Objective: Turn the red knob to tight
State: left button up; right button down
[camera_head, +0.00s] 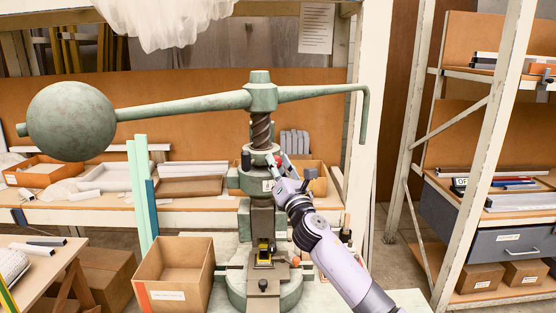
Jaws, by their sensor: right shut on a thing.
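The green fly press (262,95) stands in the middle, with a long weighted arm across its top and a threaded screw below. A small red knob (277,160) shows at the collar under the screw, mostly hidden by my fingers. My right gripper (275,168) reaches up from the lower right and is shut on the red knob. The knob's exact angle cannot be made out. My left gripper is not in view.
An open cardboard box (174,270) stands left of the press base. The big round weight (71,119) hangs at the upper left. A shelf rack (485,150) stands at the right. Another small red part (296,261) shows low by the press base.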

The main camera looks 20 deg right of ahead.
jog(key=shift+m+g+h+p, duration=0.7)
jog(key=shift+m+p, duration=0.45)
jog(key=shift+m, duration=1.2)
jog(key=shift+m+g+h+p, duration=0.7)
jog(key=shift+m+p, duration=0.45)
jog(key=shift+m, duration=1.15)
jog(key=shift+m+g+h+p, duration=0.65)
jog(key=shift+m+p, duration=0.5)
jog(key=shift+m, duration=1.2)
jog(key=c, duration=1.3)
grip_release()
